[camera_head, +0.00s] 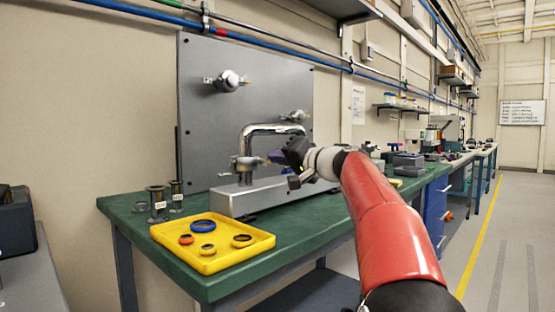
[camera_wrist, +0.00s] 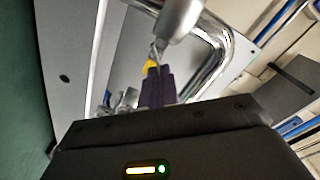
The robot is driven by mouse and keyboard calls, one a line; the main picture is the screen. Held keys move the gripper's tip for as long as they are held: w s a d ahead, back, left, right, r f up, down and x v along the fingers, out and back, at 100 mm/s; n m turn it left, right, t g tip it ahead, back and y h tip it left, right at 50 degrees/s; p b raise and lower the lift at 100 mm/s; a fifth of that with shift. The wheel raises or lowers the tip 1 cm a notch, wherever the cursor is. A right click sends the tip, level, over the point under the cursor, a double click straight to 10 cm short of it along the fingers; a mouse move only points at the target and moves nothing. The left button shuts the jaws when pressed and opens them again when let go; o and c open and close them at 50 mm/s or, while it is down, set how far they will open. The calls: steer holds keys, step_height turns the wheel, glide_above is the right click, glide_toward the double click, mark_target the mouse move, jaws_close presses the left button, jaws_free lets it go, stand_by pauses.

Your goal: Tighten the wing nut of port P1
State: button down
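A chrome bent pipe (camera_head: 272,130) comes down to a clamped joint (camera_head: 246,160) on a long grey block (camera_head: 270,193). My gripper (camera_head: 272,158) reaches in from the right, its fingertips beside this clamp. In the wrist view the two dark fingers (camera_wrist: 157,88) are close together, with their tips at a yellow wing nut (camera_wrist: 152,67) on a threaded rod. They look shut on it, though they hide most of it. Two more clamped ports, a left one (camera_head: 229,80) and a right one (camera_head: 292,116), are on the grey panel (camera_head: 205,130). No P1 label is readable.
A yellow tray (camera_head: 205,266) with several rings sits at the front of the green bench (camera_head: 128,216). Two metal flanged pieces, one taller in front (camera_head: 157,203) and one behind (camera_head: 177,194), stand left of the block. Floor to the right is clear.

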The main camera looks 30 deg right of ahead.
steer(key=shift+d+f+m+p, duration=0.1)
steer(key=shift+f+m+p, duration=0.4)
steer(key=shift+m, duration=1.95)
steer(key=shift+f+m+p, duration=0.25)
steer(key=shift+m+p, duration=0.45)
steer(key=shift+m, duration=1.7)
steer(key=shift+d+f+m+p, duration=0.1)
steer(key=shift+f+m+p, duration=0.4)
steer(key=shift+m, duration=1.95)
steer(key=c, duration=1.9)
jaws_free()
steer(key=shift+r, duration=0.15)
steer(key=shift+s, duration=0.1)
steer(key=b+v, duration=0.1)
steer(key=v, duration=0.6)
steer(key=shift+s+d, duration=0.1)
steer(key=shift+s, duration=0.25)
